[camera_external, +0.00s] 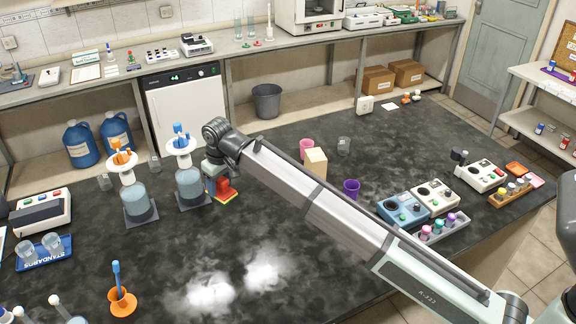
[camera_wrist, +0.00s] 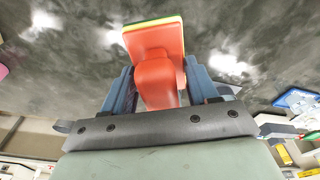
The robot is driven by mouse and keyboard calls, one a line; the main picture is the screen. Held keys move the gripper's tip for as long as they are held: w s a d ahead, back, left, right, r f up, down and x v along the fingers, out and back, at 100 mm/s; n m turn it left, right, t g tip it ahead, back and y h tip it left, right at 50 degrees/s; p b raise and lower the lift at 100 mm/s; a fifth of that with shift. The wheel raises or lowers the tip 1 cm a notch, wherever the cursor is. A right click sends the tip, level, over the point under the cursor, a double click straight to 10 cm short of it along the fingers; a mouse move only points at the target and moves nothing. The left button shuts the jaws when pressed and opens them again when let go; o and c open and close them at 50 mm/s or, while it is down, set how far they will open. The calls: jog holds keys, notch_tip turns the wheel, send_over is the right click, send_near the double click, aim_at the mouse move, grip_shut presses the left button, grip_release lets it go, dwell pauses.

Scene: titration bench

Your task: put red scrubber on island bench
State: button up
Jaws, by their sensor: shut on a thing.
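The red scrubber (camera_external: 224,189) has a red-orange handle and plate with a yellow-green pad edge. In the wrist view the scrubber (camera_wrist: 155,52) sits between the two blue fingers of my gripper (camera_wrist: 160,88), which are shut on its handle.
Two flasks (camera_external: 189,186) (camera_external: 135,202) on dark bases stand just left of my gripper. The bench between is mostly clear.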

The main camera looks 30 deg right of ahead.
jog(key=s+a+m, duration=0.3)
jog(key=s+a, duration=0.6)
jog(key=a, duration=0.4)
jog(key=s+a+m, duration=0.2)
jog(key=s+a, duration=0.8)
jog(key=a, duration=0.3)
jog(key=shift+h, duration=0.3)
jog(key=shift+w+a+f, duration=0.1)
jog(key=shift+f, duration=3.65)
jog(key=shift+a+f, duration=0.1)
jog(key=shift+f, duration=3.6)
jog(key=shift+f, duration=0.15)
jog(key=o, duration=1.1)
jog(key=shift+o, duration=0.2)
notch_tip(320, 180, up, 12)
jog(key=s, duration=0.1)
jog(key=shift+s, duration=0.2)
